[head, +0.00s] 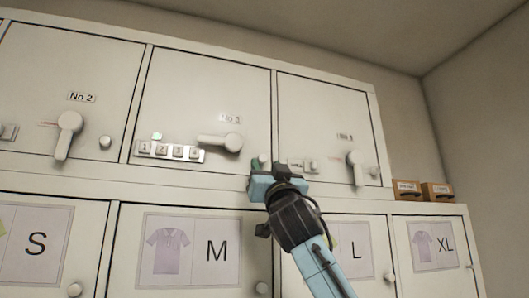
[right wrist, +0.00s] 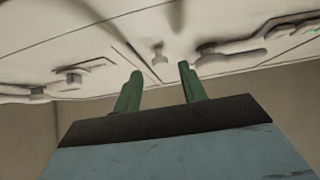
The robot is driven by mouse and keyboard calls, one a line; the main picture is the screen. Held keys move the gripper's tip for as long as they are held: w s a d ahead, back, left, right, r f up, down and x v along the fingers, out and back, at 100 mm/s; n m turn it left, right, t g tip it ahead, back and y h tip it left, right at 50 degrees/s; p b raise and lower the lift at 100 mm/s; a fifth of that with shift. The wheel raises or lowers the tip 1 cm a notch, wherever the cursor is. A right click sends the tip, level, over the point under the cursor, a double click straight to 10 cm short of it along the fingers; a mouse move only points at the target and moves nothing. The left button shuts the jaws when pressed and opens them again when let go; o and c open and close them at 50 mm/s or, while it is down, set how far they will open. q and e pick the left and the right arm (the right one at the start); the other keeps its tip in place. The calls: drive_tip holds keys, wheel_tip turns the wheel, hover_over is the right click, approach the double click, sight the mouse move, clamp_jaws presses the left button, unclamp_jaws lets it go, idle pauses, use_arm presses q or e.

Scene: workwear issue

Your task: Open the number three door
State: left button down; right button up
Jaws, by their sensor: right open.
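The number three door (head: 195,85) is the middle upper door in the head view and looks shut. Its lever handle (head: 222,142) lies level, while the neighbouring levers point down. Its keypad (head: 170,151) has a small green light above it. A small round knob (head: 263,159) sits near the door's lower right corner. My right gripper (head: 262,170) is open at that knob. In the right wrist view the knob (right wrist: 158,53) shows beyond and between the two green fingers (right wrist: 160,85), apparently not gripped. The lever (right wrist: 216,56) shows to the right there. My left gripper is not in view.
The No 2 door (head: 75,60) is on the left and another lever door (head: 320,110) on the right. Below are doors marked S, M (head: 190,252), L and XL. Two small brown boxes (head: 437,191) stand on the ledge at right.

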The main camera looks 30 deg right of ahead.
drive_tip(key=shift+p+x, duration=0.4)
drive_tip(key=shift+x, duration=0.65)
drive_tip(key=shift+w+r, duration=0.2)
drive_tip(key=shift+c, duration=0.2)
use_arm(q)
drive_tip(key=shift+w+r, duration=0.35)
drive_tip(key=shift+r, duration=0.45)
use_arm(e)
clamp_jaws()
